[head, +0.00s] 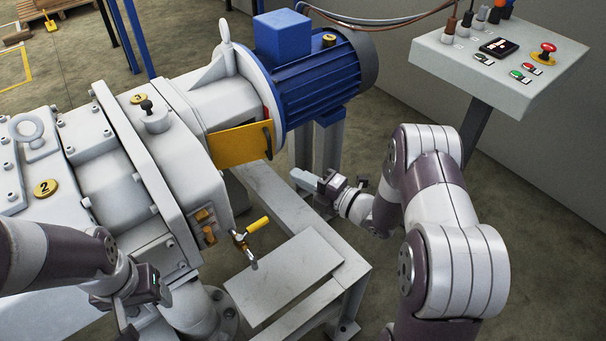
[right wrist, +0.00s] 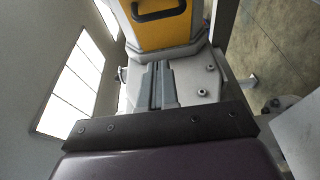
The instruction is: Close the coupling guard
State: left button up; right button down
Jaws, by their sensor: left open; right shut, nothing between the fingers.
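The coupling guard (head: 236,144) is a yellow plate on the side of the machine, between the grey housing and the blue motor. Its black handle (head: 267,141) is at the motor end. I cannot tell whether the plate sits flush. My right gripper (head: 300,178) is shut and empty, below and right of the handle and apart from it. In the right wrist view the shut fingers (right wrist: 158,85) point towards the yellow guard (right wrist: 165,32) and its handle (right wrist: 158,12). My left gripper (head: 127,320) is at lower left, open, away from the guard, its fingertips partly unclear.
The blue motor (head: 312,80) stands behind the guard. A yellow-handled valve (head: 252,232) projects below the housing. A control panel (head: 500,62) stands at upper right. Floor between frame and panel is clear.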

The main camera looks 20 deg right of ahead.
jog(key=w+a+b, duration=0.1)
jog(key=w+a, duration=0.2)
jog(key=w, duration=0.5)
jog(key=shift+w+a, duration=0.2)
jog(key=shift+w, duration=0.15)
jog(key=w+n+g+y+b, duration=0.1)
jog(key=w, duration=0.1)
jog(key=w+b, duration=0.2)
jog(key=w+d+n+g+y+b, duration=0.1)
jog(key=b, duration=0.1)
jog(key=shift+w+n+g+y, duration=0.3)
jog(key=shift+w, duration=0.1)
